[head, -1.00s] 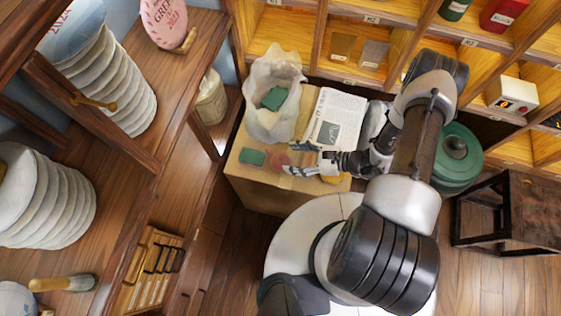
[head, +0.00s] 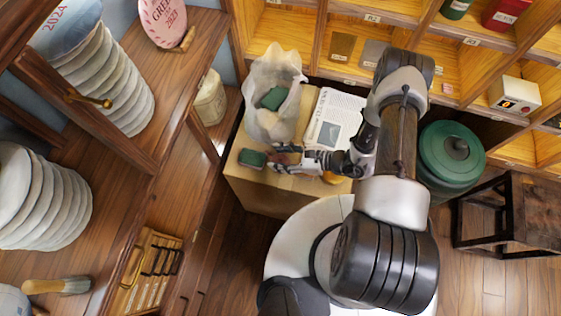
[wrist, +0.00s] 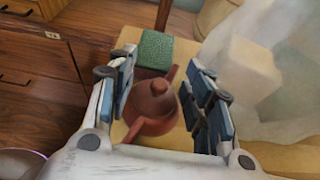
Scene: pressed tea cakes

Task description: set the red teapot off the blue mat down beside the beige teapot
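A reddish-brown teapot with a round lid knob (wrist: 153,112) stands on the light wooden table top (wrist: 130,38) in the wrist view. My gripper (wrist: 163,88) has its two blue-padded fingers on either side of the teapot, with gaps visible beside its body. A projecting part of the teapot reaches close to the right finger; I cannot tell if they touch. In the head view my gripper (head: 279,157) largely covers the teapot. I can make out neither a blue mat nor a beige teapot.
A green block (wrist: 155,50) lies just beyond the teapot; it also shows in the head view (head: 252,158). A whitish translucent bag (head: 268,118) holding a green item stands behind, with a newspaper (head: 335,120) to its right. An orange thing (head: 333,178) is near the table's front edge.

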